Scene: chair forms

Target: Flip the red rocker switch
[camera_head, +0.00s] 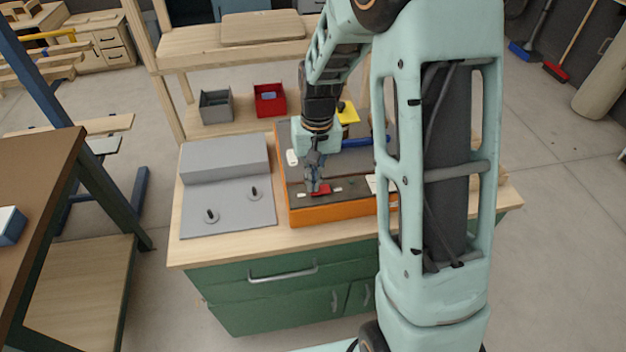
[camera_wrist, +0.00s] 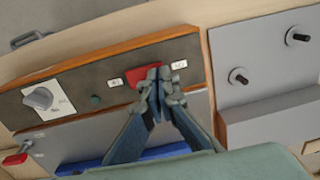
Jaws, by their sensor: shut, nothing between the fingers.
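The red rocker switch (camera_head: 321,189) sits on the dark sloped front of an orange-edged panel (camera_head: 340,212), with a small white label on either side. It also shows in the wrist view (camera_wrist: 138,74), partly hidden behind my fingertips. My gripper (camera_head: 314,186) is shut and empty, its fingertips right at the switch. In the wrist view my gripper (camera_wrist: 160,76) covers the right part of the switch. I cannot tell whether the fingers touch it or which way the rocker is tilted.
A grey knob (camera_wrist: 40,98) and a green button (camera_wrist: 96,99) are on the same panel. A grey board with two black pegs (camera_head: 228,208) stands to the left. Grey (camera_head: 215,107) and red (camera_head: 269,100) bins are behind on the bench. The bench's front left edge is clear.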

